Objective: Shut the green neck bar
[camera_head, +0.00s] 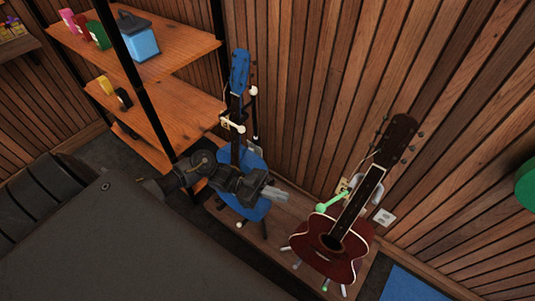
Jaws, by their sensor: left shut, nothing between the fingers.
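The green neck bar (331,202) is on the stand of the dark red ukulele (342,240). It sticks out to the left of the neck, pointing down-left with its round knob at the free end, and does not lie across the neck. A brass-coloured fitting (343,185) shows at its other end. My left gripper (280,194) is shut and empty, left of the green bar with a gap between them. It is in front of the blue ukulele (239,109) and hides part of its body. My right gripper is not in view.
The blue ukulele's stand has a white-knobbed bar (233,125) at its neck. A wooden shelf (175,50) with a blue box (140,41) stands at the left. The plank wall (320,80) is close behind both ukuleles. A blue mat (408,286) lies at the lower right.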

